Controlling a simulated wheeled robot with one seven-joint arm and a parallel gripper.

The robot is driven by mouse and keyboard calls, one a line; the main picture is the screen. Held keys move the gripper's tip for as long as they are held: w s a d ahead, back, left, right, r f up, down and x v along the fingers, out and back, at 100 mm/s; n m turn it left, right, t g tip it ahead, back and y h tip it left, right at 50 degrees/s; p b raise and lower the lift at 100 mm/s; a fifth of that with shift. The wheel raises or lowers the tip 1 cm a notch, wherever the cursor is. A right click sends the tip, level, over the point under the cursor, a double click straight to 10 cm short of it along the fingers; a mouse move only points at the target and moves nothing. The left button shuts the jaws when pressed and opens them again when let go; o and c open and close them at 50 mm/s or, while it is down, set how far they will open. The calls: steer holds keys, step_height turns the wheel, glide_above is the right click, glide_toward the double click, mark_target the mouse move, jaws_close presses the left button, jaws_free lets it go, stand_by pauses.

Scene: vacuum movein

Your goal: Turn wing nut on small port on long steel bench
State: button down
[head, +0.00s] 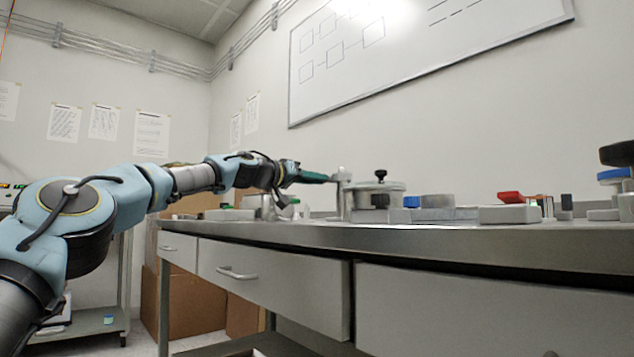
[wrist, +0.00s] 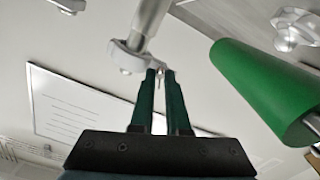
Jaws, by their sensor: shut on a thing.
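The small port (head: 343,203) is an upright grey metal fitting on the long steel bench (head: 420,235), just left of a squat round vessel. In the wrist view a pale metal clamp (wrist: 125,56) goes around a grey pipe (wrist: 150,20). My gripper (head: 330,179) reaches in from the left, level with the port's top. In the wrist view its two dark green fingers (wrist: 159,74) are close together at the clamp's end, shut on a small metal piece, the wing nut (wrist: 160,76). The fingers mostly hide the wing nut.
The round vessel (head: 378,200) with a black knob stands right beside the port. A large green cylinder (wrist: 265,88) is close to the fingers' right in the wrist view. Grey blocks (head: 508,214) and a red item (head: 511,197) lie farther right on the bench.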

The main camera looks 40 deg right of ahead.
steer(key=shift+m, duration=0.3)
steer(key=c, duration=1.2)
jaws_free()
steer(key=shift+a, duration=0.1)
steer(key=a, duration=0.7)
steer(key=a+b, duration=0.1)
steer(key=a, duration=0.2)
steer(key=shift+w+a, duration=0.3)
